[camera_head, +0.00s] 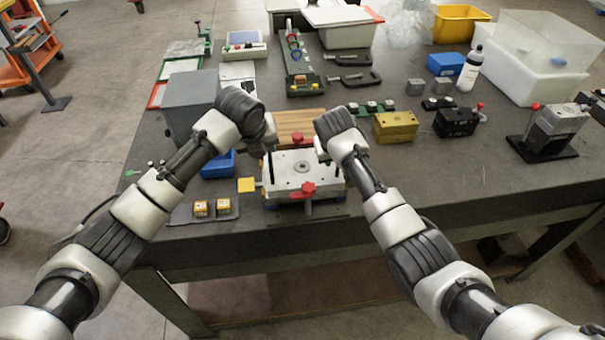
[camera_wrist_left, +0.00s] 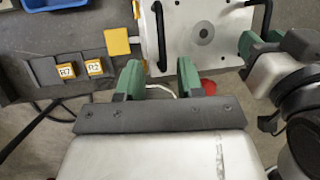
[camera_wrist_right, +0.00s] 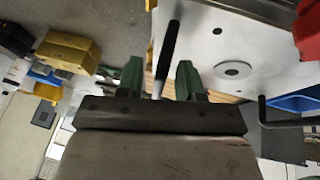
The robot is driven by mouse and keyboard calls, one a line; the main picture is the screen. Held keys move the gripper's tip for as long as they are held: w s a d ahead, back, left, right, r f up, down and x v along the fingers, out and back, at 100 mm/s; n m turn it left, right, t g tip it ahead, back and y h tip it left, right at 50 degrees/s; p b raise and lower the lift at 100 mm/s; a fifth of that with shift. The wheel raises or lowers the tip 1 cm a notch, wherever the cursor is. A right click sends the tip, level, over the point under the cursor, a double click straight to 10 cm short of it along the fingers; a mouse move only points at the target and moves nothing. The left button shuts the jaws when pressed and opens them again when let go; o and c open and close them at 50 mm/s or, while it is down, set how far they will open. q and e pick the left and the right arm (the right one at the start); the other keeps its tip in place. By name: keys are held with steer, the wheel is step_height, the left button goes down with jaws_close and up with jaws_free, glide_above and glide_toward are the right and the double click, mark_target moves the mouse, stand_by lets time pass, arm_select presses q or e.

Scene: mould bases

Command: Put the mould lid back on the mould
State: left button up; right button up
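The mould lid is a white plate (camera_head: 300,168) with a round grey centre, lying over the mould at the table's front edge. I cannot tell whether it is seated. A black handle stands on each side of it; the left wrist view shows the left handle (camera_wrist_left: 160,35), the right wrist view the right handle (camera_wrist_right: 167,50). My left gripper (camera_wrist_left: 160,70) is open, its green fingers apart on either side of the left handle's line. My right gripper (camera_wrist_right: 158,70) is open, its fingers either side of the right handle. In the head view, both fingertips are mostly hidden by the wrists.
Red knobs (camera_head: 308,190) and a yellow block (camera_head: 247,185) are at the mould. Two small yellow blocks (camera_head: 201,208) sit on a dark plate at left. A grey box (camera_head: 190,102), blue bin (camera_head: 217,165) and brass block (camera_head: 396,127) stand nearby. The table's right front is clear.

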arm_select(q)
steer(key=v, duration=0.4)
steer(key=shift+r, duration=0.1)
arm_select(e)
steer(key=v, duration=1.2)
steer(key=shift+o, duration=0.2)
steer(key=o, duration=1.1)
steer(key=shift+o, duration=0.2)
steer(key=shift+r, duration=0.1)
arm_select(q)
step_height(320, 180, up, 8)
steer(key=p, duration=0.7)
steer(key=shift+p, duration=0.4)
arm_select(e)
step_height(320, 180, up, 7)
